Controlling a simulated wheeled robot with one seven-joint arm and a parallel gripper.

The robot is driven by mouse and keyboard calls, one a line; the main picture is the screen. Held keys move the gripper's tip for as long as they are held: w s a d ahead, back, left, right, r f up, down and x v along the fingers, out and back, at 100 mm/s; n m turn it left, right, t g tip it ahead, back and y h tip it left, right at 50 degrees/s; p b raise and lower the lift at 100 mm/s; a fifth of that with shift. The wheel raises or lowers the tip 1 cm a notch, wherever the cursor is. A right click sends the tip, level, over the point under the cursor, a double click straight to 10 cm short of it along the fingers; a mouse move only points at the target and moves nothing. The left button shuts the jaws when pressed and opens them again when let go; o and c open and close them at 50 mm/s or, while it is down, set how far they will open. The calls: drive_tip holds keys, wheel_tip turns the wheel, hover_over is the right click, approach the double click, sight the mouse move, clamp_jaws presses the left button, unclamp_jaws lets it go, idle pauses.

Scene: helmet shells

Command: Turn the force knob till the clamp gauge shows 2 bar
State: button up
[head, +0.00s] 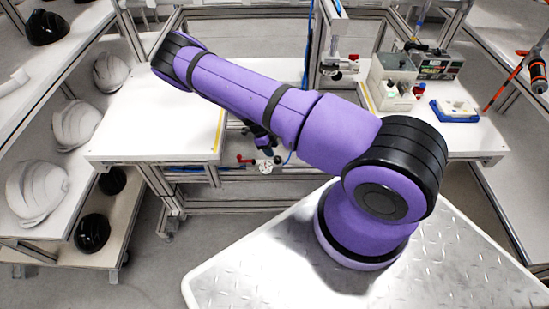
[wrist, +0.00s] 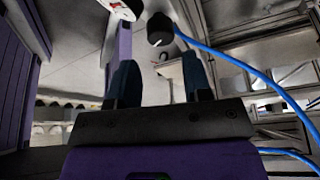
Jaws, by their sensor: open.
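My gripper (wrist: 158,82) is open in the wrist view, its two dark fingers apart with nothing between them. A black round knob-like part (wrist: 158,30), probably the force knob, shows beyond the fingertips, apart from them. A white dial (wrist: 122,9), likely the clamp gauge, is cut off by the top edge, with a bit of red on it; its reading cannot be told. In the head view, a small white round gauge (head: 264,167) hangs below the bench gap. My purple arm hides most of my gripper and whatever is behind it.
A blue hose (wrist: 236,62) curves right from beside the black part. A red handle (head: 244,160) is left of the gauge. White benches (head: 150,120) flank the gap. Helmets (head: 75,125) fill the left shelves. Grey boxes (head: 392,78) and a blue tray (head: 453,110) stand at right.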

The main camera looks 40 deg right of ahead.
sight(277, 158)
drive_tip(key=shift+x, duration=2.95)
drive_tip(key=shift+d, duration=0.1)
drive_tip(key=c, duration=0.6)
